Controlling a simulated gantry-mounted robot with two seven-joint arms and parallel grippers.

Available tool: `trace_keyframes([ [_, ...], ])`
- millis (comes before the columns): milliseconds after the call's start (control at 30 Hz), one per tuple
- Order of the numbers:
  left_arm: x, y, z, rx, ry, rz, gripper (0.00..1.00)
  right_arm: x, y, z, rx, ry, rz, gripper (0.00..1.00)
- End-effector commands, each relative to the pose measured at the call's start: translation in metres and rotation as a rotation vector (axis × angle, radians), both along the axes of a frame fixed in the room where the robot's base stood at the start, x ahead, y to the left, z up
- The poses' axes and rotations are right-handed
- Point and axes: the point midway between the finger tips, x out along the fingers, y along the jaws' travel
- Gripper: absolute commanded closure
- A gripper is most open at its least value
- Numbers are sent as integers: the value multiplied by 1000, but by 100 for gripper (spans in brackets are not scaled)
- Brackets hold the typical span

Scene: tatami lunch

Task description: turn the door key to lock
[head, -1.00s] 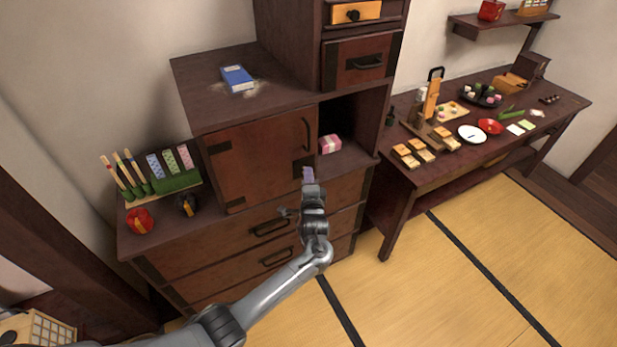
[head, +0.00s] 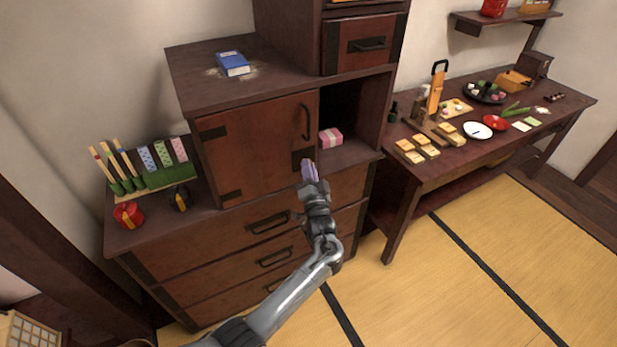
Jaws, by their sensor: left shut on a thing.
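The reddish-brown cabinet door (head: 255,150) is in the middle of the head view, with a dark vertical handle (head: 306,122) near its right edge. A black metal plate (head: 298,158) sits at its lower right corner. My left gripper (head: 309,172) is right in front of this corner, its purple-grey fingertips pointing up at the plate. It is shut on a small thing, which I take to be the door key. The key itself is hidden by the fingers, so I cannot tell its angle. My right gripper is not in view.
An open compartment with a pink box (head: 330,138) lies right of the door. A blue box (head: 233,64) rests on the cabinet top. Drawers with dark handles (head: 269,223) are below. A low table (head: 405,178) with food stands at the right.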

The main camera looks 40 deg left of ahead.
Motion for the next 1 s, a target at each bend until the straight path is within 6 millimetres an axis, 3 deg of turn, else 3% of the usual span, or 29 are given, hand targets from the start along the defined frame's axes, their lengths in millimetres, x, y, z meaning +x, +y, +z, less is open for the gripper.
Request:
trace_keyframes([
  [33,1,-1,-8,-21,-41,-1,100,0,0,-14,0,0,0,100],
  [600,4,-2,-10,-232,-518,-1,100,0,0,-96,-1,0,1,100],
  [1000,5,-2,-6,-320,-719,-1,100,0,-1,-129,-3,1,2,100],
])
